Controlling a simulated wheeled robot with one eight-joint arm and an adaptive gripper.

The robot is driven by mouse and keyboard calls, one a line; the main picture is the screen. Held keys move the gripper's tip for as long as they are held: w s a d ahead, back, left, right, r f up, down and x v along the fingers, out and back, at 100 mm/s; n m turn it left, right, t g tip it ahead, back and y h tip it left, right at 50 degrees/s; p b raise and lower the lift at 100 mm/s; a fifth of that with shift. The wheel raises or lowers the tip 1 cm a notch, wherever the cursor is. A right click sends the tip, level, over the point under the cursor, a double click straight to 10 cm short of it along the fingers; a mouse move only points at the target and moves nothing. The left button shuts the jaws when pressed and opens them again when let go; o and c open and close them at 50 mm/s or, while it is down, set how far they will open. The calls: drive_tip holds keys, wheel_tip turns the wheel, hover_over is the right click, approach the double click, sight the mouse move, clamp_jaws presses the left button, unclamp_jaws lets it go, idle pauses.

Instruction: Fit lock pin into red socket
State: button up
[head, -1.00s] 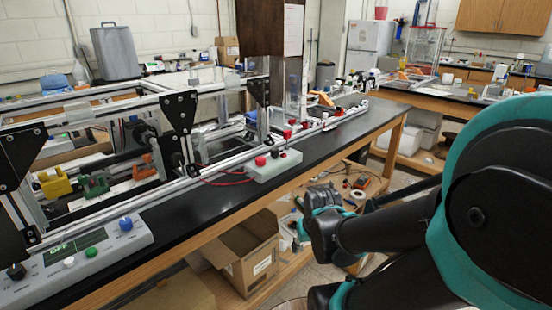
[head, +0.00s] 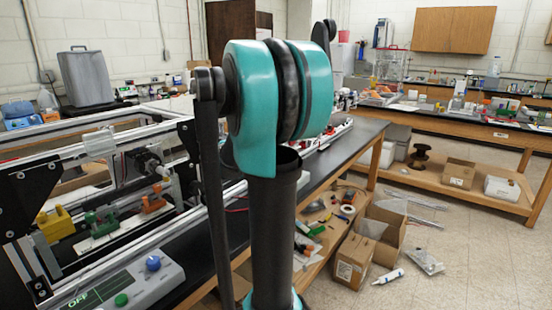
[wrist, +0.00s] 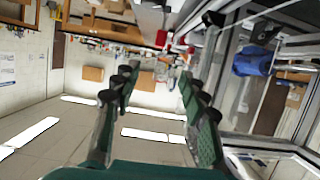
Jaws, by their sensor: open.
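My gripper (wrist: 158,76) shows in the wrist view with its two teal-and-black fingers apart and nothing between them. I cannot make it out in the head view, where my arm covers the middle. I cannot pick out the lock pin. A small red thing (wrist: 161,38) shows beyond the fingertips in the wrist view; I cannot tell whether it is the red socket. A yellow block (head: 55,223), a green block (head: 100,217) and an orange piece (head: 154,204) sit in the extrusion frame (head: 108,252) at left in the head view.
A grey control box (head: 130,284) reading OFF stands at the frame's front. The black bench (head: 352,142) runs away behind my arm. Cardboard boxes (head: 354,258) and loose items crowd its lower right. Open floor (head: 460,245) lies further right. A blue thing (wrist: 253,60) shows in the wrist view.

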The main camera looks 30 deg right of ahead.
drive_tip(key=x, duration=1.1)
drive_tip(key=shift+d, duration=0.15)
drive_tip(key=shift+x, duration=2.9)
drive_tip(key=shift+r, duration=0.1)
drive_tip(key=shift+c, duration=0.4)
clamp_jaws()
